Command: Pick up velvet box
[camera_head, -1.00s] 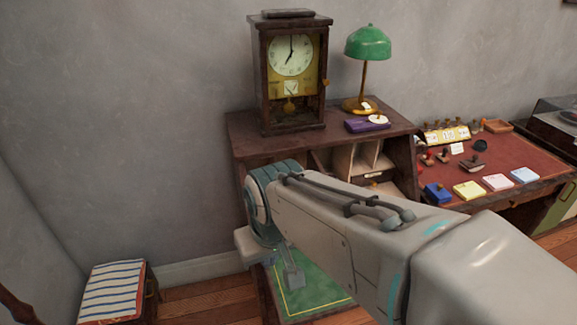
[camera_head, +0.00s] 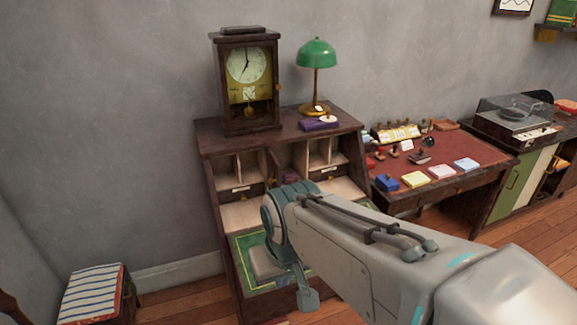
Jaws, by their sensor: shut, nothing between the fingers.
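A small purple box (camera_head: 314,126) lies on top of the dark wooden writing desk (camera_head: 212,140), right of the clock and in front of the green lamp. A pale round thing sits on it. It looks most like the velvet box, but I cannot tell its cloth. A dark reddish thing (camera_head: 291,176) shows in a middle pigeonhole, too small to make out. My gripper (camera_head: 305,296) is at the front of the desk, below the desk top and well apart from the purple box. It is shut and empty, partly hidden by my wrist.
A clock (camera_head: 247,80) and a green lamp (camera_head: 318,55) stand on the desk. A red-topped table (camera_head: 450,155) at right holds stamps, a blue box (camera_head: 387,183) and coloured pads. A striped-top stool (camera_head: 93,290) stands at lower left. Floor shows between stool and desk.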

